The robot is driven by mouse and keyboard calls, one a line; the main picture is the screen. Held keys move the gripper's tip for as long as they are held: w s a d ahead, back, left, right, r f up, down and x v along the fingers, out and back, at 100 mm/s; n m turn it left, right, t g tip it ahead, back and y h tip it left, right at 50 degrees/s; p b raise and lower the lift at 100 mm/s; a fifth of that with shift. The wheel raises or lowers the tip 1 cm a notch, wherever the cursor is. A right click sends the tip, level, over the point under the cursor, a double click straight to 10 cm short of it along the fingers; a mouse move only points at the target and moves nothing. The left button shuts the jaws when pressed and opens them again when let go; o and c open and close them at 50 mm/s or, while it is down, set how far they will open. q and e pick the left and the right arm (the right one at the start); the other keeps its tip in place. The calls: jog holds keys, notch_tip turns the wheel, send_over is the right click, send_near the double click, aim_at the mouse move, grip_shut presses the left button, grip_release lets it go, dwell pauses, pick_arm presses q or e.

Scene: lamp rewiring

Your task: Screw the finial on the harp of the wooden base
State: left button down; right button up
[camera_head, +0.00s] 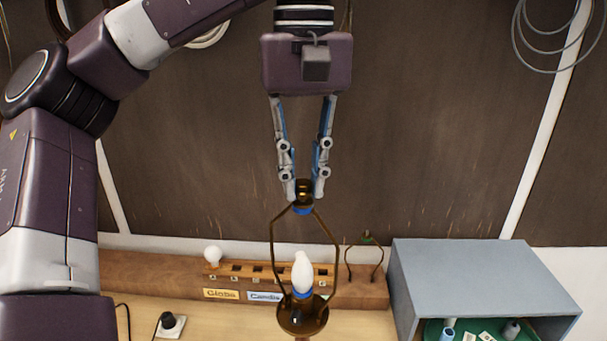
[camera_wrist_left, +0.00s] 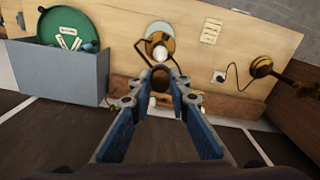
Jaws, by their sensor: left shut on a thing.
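My left gripper (camera_head: 304,192) comes down from above and is shut on a dark brass finial (camera_head: 304,186). The finial is right at the top of the brass harp (camera_head: 273,245), above a blue band; whether its thread is engaged cannot be told. The harp stands upright around a white candle bulb (camera_head: 302,272) on a brass lamp cup (camera_head: 303,318). Only a sliver of the wooden base (camera_head: 302,338) shows below. In the left wrist view the finial (camera_wrist_left: 161,77) is between the fingertips, with the bulb (camera_wrist_left: 160,52) beyond. My right gripper is not in view.
A wooden rack (camera_head: 150,264) behind the lamp holds a globe bulb (camera_head: 213,254) and another harp (camera_head: 378,262). A grey box (camera_head: 480,270) with a green tray (camera_head: 432,328) stands right. A brass object (camera_wrist_left: 262,67) with a cord shows in the wrist view.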

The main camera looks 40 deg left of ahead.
pick_arm(q)
jog(key=m, duration=0.7)
jog(key=shift+a, duration=0.1)
jog(key=shift+m, duration=0.3)
jog(key=m, duration=0.3)
jog(key=shift+m, duration=0.3)
jog(key=m, duration=0.4)
jog(key=shift+a, duration=0.1)
jog(key=c, duration=1.7)
grip_release()
jog(key=shift+c, duration=0.2)
